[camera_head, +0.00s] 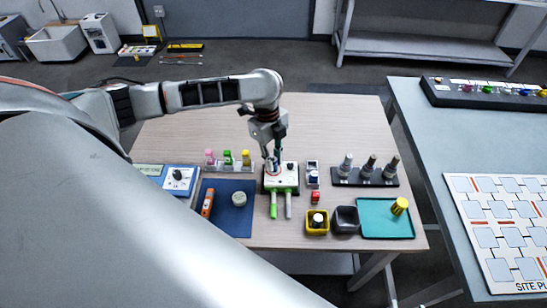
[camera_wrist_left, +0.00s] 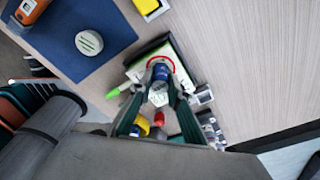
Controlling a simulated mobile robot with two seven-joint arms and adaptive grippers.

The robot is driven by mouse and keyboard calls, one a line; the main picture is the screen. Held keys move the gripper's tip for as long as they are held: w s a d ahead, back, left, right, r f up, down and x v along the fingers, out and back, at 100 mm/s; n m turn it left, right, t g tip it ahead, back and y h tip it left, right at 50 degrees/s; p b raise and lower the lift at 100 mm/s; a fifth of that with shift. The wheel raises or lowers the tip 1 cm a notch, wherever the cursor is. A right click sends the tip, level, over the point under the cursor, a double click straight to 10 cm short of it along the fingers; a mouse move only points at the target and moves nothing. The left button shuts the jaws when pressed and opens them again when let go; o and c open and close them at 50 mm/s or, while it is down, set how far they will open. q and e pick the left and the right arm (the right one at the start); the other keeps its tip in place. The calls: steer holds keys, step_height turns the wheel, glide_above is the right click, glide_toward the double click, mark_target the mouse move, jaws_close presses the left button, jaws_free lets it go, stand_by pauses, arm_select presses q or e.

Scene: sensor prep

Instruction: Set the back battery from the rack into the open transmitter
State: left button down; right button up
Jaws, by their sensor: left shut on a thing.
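The transmitter (camera_head: 290,183) is a white box on a dark base near the table's middle, with two green-and-grey sticks at its front. In the left wrist view, the transmitter (camera_wrist_left: 137,74) shows a red ring around its opening. My left gripper (camera_head: 273,157) points down over the box's back left part. It is shut on a blue battery (camera_wrist_left: 160,72), seen between the fingers at the red ring; I cannot tell whether it is inside the opening. The rack (camera_head: 313,173) stands just right of the transmitter, with small dark and blue pieces in it. My right gripper is out of view.
A blue mat (camera_head: 235,217) with an orange tool and a round pale puck lies left. Pink, green and yellow pieces (camera_head: 228,159) stand behind. Yellow (camera_head: 317,229) and dark bins stand front right, beside a teal tray (camera_head: 385,230). A black stand (camera_head: 365,180) holds grey knobs.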

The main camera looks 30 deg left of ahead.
arm_select(q)
steer(key=shift+f, duration=0.2)
stand_by(0.5)
steer(key=shift+f, duration=0.55)
steer(key=c, duration=1.6)
jaws_free()
steer(key=shift+r, duration=0.7)
steer(key=shift+r, duration=2.9)
